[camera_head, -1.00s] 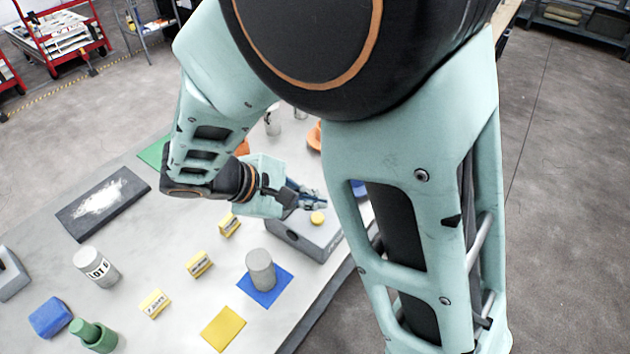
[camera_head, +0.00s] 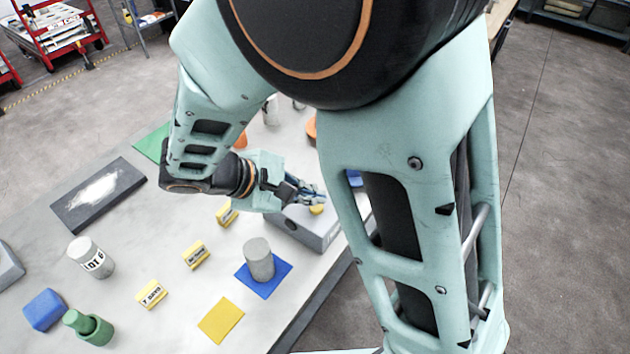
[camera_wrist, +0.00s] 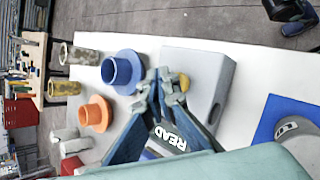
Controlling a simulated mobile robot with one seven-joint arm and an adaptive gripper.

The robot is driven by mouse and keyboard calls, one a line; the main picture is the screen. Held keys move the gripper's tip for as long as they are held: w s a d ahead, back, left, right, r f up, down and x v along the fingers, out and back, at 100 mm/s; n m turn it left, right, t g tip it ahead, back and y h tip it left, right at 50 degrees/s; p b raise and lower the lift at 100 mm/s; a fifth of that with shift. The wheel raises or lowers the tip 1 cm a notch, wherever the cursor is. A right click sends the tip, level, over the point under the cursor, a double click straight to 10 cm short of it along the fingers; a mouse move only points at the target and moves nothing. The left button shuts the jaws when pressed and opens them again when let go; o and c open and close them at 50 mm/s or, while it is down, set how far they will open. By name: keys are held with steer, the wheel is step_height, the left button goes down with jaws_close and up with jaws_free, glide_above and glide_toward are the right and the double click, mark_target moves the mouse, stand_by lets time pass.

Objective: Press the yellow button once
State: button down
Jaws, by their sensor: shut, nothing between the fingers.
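The yellow button (camera_head: 317,209) is a small round cap on top of a grey box (camera_head: 318,232) near the table's right edge. My gripper (camera_head: 314,194) is shut and empty, its fingertips right at the button in the head view. In the wrist view the fingertips (camera_wrist: 167,82) overlap the left part of the button (camera_wrist: 184,83), over the grey box (camera_wrist: 219,75). Whether the fingertips touch the button or hover just above it cannot be told. The fingers hide part of the button.
A grey cylinder (camera_head: 258,260) stands on a blue square (camera_head: 280,279) near the box. Yellow label blocks (camera_head: 195,256) and a yellow square (camera_head: 221,321) lie nearer. In the wrist view, a blue flanged ring (camera_wrist: 122,72) and an orange one (camera_wrist: 96,114) stand left of my fingers.

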mark_target(314, 208)
steer(key=shift+f, duration=0.1)
stand_by(0.6)
steer(key=shift+f+b, duration=0.3)
steer(key=shift+b, duration=0.15)
steer(key=shift+f+b, duration=0.45)
steer(key=shift+f, duration=0.1)
stand_by(0.4)
steer(key=shift+r, duration=0.15)
steer(key=shift+r+p, duration=0.7)
steer(key=shift+r, duration=0.15)
steer(key=shift+r+p, duration=1.85)
steer(key=shift+r, duration=0.7)
steer(key=shift+f, duration=0.1)
